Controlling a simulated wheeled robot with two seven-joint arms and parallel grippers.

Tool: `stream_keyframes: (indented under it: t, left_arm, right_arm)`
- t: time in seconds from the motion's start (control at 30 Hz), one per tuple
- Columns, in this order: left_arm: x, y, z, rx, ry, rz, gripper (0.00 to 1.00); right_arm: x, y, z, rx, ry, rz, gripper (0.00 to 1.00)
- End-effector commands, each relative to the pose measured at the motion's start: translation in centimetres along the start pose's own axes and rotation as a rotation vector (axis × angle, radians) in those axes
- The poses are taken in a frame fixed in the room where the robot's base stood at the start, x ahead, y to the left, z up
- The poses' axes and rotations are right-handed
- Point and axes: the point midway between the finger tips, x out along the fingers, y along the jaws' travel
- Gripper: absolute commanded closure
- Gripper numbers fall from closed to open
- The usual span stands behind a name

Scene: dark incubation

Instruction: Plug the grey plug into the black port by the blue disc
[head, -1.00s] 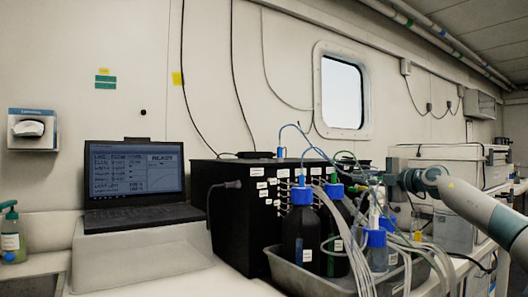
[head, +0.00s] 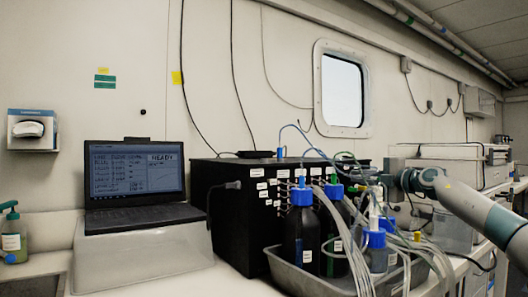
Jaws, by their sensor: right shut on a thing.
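My right gripper (head: 380,184) reaches in from the right and is shut beside the right end of the black box (head: 225,210), above the bottles. It appears to be shut on the grey plug, which is too small and too covered by tubes and fingers to make out. The box's front carries white labels and a row of small fittings with thin tubes. The black port and the blue disc cannot be told apart there; bottles, tubes and my gripper cover that side. My left gripper is not in view.
Dark bottles with blue caps (head: 302,196) stand in a grey tray (head: 300,277) before the box, with many loose clear tubes. A laptop (head: 135,182) stands left on a pale block (head: 140,255). Pale cases (head: 450,172) stand behind my right arm.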

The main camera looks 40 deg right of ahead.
Motion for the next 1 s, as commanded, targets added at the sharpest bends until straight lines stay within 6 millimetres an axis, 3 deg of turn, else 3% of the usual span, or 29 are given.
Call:
stream_keyframes:
  t: [0.87, 0.9, 0.97, 1.0]
  left_arm:
    - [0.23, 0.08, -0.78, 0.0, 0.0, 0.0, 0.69]
    - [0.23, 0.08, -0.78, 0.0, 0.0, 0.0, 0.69]
    - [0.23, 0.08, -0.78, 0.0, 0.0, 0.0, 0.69]
    - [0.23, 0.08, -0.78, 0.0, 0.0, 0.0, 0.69]
  right_arm:
    - [0.47, 0.02, 0.01, 0.0, 0.0, 0.0, 1.0]
    - [0.47, 0.03, 0.01, 0.0, 0.0, 0.0, 0.8]
    - [0.47, 0.03, 0.01, 0.0, 0.0, 0.0, 0.68]
    - [0.46, 0.03, 0.01, 0.0, 0.0, 0.0, 0.68]
